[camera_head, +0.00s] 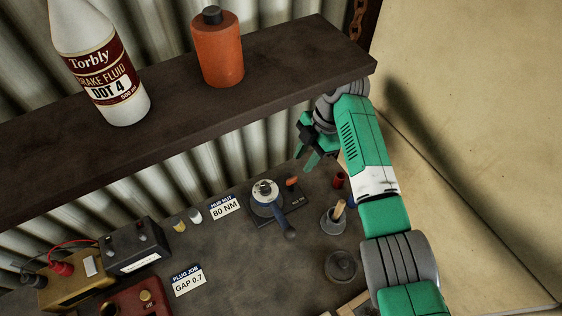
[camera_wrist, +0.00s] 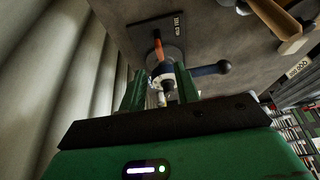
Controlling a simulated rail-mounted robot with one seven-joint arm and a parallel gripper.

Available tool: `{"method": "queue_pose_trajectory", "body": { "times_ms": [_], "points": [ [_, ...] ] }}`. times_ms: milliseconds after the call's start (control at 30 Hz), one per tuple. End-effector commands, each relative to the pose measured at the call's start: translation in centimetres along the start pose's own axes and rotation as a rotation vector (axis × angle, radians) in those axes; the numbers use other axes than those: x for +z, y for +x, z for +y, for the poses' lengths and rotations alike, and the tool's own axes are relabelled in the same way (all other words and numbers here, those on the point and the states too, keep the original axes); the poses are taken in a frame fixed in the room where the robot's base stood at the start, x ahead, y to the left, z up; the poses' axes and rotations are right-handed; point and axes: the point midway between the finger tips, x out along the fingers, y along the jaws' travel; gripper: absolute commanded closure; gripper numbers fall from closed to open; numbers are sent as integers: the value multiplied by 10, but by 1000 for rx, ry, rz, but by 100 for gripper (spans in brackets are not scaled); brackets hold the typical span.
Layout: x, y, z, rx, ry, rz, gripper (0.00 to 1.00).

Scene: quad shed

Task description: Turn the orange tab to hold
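A dark blue handle (camera_head: 287,228) sticks out from the fixture. My gripper (camera_head: 306,155) is above and behind the plate, close to the shelf edge, with its green fingers apart. In the wrist view, the orange tab (camera_wrist: 157,48) appears beyond and between my open fingers (camera_wrist: 160,75), with the fixture below it in the picture. Nothing is held. I see no contact with the tab.
A shelf (camera_head: 300,65) with a brake fluid bottle (camera_head: 103,70) and an orange bottle (camera_head: 218,50) overhangs the bench. A red cylinder (camera_head: 338,180) and a cup with a wooden handle (camera_head: 333,221) stand right of the plate.

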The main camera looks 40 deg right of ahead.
Motion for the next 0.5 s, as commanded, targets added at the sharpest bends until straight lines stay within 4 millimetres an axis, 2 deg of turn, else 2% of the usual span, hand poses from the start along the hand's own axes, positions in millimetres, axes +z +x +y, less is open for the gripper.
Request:
{"method": "queue_pose_trajectory", "body": {
  "times_ms": [67,333,500],
  "points": [
    [-1,7,0,-1,0,0,68],
    [0,57,0,0,1,-1,68],
    [-1,74,1,2,1,-2,68]
  ]
}}
